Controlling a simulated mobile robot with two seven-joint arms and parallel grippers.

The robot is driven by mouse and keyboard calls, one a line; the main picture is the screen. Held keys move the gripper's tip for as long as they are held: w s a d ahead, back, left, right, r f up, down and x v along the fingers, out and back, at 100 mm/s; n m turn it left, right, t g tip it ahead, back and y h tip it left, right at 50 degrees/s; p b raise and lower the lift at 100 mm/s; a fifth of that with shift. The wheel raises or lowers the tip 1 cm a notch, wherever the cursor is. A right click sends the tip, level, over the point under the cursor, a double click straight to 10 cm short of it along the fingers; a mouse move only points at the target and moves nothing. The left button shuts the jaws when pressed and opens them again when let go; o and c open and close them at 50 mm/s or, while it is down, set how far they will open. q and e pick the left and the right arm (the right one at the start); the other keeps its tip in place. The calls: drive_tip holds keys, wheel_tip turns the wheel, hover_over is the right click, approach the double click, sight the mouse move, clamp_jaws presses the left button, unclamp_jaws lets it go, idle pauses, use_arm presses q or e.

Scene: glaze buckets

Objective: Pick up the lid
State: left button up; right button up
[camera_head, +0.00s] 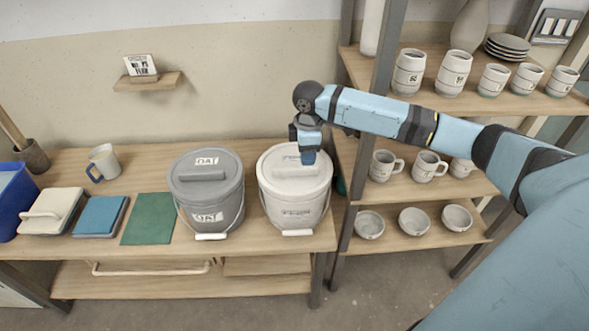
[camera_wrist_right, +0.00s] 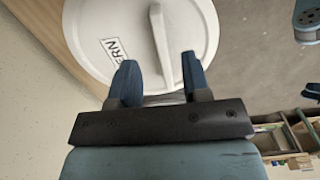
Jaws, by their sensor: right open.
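Two lidded buckets stand side by side on the wooden bench. The grey bucket (camera_head: 212,205) has a grey lid (camera_head: 206,173) labelled "OAT". The white bucket (camera_head: 296,207) to its right has a white lid (camera_head: 275,172) with a raised bar handle, partly hidden by my right gripper. My right gripper (camera_head: 309,157) is over the white lid. In the right wrist view the two blue fingers (camera_wrist_right: 157,78) are open and apart, with the end of the lid's handle (camera_wrist_right: 159,40) between their lines. I cannot tell whether they touch it. My left gripper is not in view.
A shelf rack with mugs (camera_head: 427,167), bowls (camera_head: 414,221) and cups stands to the right. On the bench's left are a green sheet (camera_head: 149,218), a blue tile (camera_head: 99,215), a pale handled block (camera_head: 52,210), a mug (camera_head: 104,163) and a blue bin (camera_head: 15,200).

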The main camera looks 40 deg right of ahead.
drive_tip(key=shift+s+d+f, duration=0.1)
drive_tip(key=shift+d+f, duration=0.05)
drive_tip(key=shift+f, duration=2.6)
clamp_jaws()
